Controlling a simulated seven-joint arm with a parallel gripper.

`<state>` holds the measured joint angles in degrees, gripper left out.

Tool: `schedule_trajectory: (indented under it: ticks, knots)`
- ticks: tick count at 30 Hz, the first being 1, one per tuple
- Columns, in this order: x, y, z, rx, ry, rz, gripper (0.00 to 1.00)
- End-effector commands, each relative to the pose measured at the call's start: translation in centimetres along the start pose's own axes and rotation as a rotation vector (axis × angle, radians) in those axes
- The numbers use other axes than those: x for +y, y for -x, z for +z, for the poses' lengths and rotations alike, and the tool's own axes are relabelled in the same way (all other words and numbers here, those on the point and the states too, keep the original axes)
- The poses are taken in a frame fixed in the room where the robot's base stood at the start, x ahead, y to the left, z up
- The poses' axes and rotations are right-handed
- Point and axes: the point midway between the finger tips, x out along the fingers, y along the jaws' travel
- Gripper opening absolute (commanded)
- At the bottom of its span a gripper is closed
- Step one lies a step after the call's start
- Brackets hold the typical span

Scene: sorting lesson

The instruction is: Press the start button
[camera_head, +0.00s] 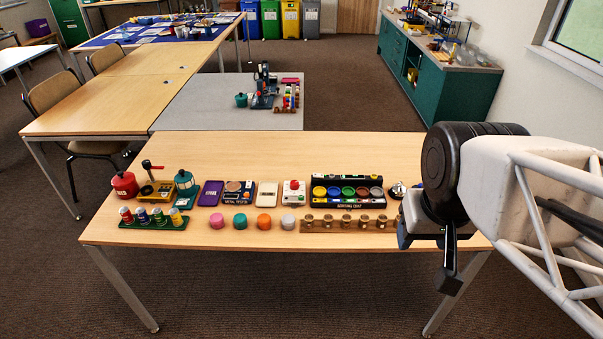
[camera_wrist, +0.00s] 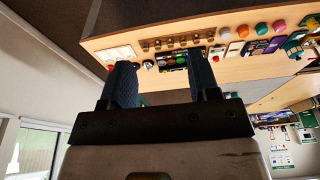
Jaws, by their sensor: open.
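A small white box with a red button (camera_head: 293,190) stands on the front table, left of the black sorting tray. I cannot read a start label on it. My gripper (camera_head: 449,272) hangs at the table's right front corner, well to the right of the red button and apart from it. In the wrist view my gripper (camera_wrist: 163,80) shows two dark fingers spread apart with nothing between them.
The black sorting tray (camera_head: 347,190) with coloured cups and a wooden rack of brass pieces (camera_head: 345,223) lie between the button and my gripper. Coloured pucks (camera_head: 264,223) sit before the button. A silver bell (camera_head: 398,189) stands at the right. The table (camera_head: 260,150) is clear behind.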

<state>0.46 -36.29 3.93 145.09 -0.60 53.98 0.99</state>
Motion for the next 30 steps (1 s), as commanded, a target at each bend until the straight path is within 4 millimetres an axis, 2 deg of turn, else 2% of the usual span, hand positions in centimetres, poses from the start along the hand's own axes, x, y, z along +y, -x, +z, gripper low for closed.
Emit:
schedule_trajectory:
  ticks: [1,9,11,30]
  knots:
    - [0.00,0.00,0.00,0.000,0.000,0.000,0.48]
    - [0.00,0.00,0.00,0.000,0.000,0.000,0.06]
    - [0.00,0.00,0.00,0.000,0.000,0.000,0.00]
    - [0.00,0.00,0.00,0.000,0.000,0.000,0.00]
